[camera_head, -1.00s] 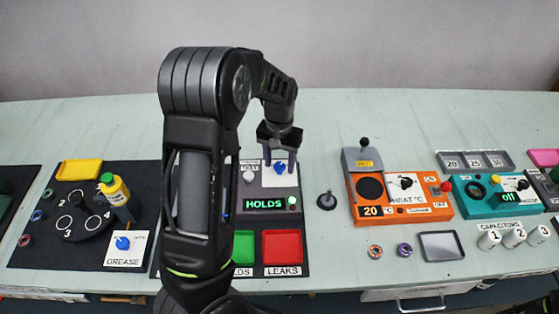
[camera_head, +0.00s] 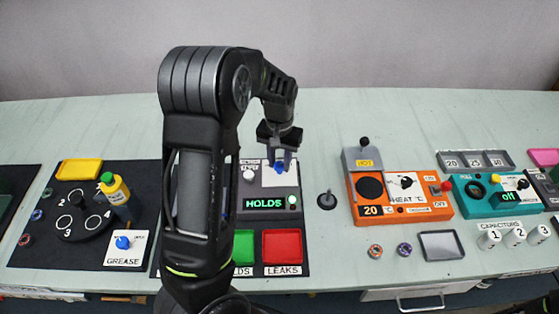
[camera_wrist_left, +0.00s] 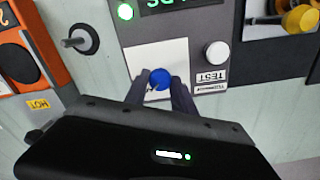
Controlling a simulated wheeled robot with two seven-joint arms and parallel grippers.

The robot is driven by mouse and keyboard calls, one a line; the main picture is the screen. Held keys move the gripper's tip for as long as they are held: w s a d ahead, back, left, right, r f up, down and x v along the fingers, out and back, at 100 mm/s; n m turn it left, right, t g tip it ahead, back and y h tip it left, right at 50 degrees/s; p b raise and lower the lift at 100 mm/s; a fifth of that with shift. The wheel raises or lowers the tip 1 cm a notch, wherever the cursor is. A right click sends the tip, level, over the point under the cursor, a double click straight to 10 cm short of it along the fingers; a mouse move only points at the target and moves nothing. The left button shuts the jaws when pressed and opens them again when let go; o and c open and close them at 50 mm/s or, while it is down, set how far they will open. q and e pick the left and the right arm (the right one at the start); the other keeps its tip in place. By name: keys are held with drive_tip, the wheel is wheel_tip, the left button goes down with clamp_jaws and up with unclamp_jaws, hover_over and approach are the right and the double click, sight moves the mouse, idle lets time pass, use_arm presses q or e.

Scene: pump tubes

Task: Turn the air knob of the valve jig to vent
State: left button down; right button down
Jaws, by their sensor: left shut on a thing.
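The valve jig (camera_head: 283,219) is a dark panel with a green HOLDS display (camera_head: 265,203) and a lit green lamp beside it. Its blue air knob (camera_wrist_left: 160,78) sits on a white plate (camera_wrist_left: 140,58) at the top of the jig. My left gripper (camera_wrist_left: 160,84) is shut on the blue knob, one finger on each side of it. In the head view my left gripper (camera_head: 280,160) comes down on the knob from above and hides most of it. The labels on the knob's plate are too small or covered to read. My right gripper is not in view.
A white TEST button (camera_wrist_left: 215,53) is close beside the knob. A black peg (camera_head: 326,200) stands to the right, before the orange heater (camera_head: 395,195). Green and red trays, the red one (camera_head: 282,247) marked LEAKS, lie in front. A grease station (camera_head: 123,243) is left.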

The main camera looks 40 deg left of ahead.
use_arm(q)
drive_tip(key=shift+n, duration=0.3)
drive_tip(key=n, duration=0.4)
drive_tip(key=shift+r+p, duration=0.1)
drive_tip(key=shift+p, duration=0.3)
drive_tip(key=n+p, duration=0.1)
drive_tip(key=n, duration=0.3)
drive_tip(key=shift+n, duration=0.4)
drive_tip(key=n+p, duration=0.1)
drive_tip(key=n, duration=0.3)
drive_tip(key=shift+r+p, duration=0.1)
drive_tip(key=shift+p, duration=0.3)
drive_tip(key=n+p, duration=0.1)
drive_tip(key=n, duration=0.3)
drive_tip(key=shift+w+n+p, duration=0.1)
drive_tip(key=shift+n+p, duration=0.2)
drive_tip(key=c, duration=1.1)
unclamp_jaws()
drive_tip(key=shift+o, duration=0.2)
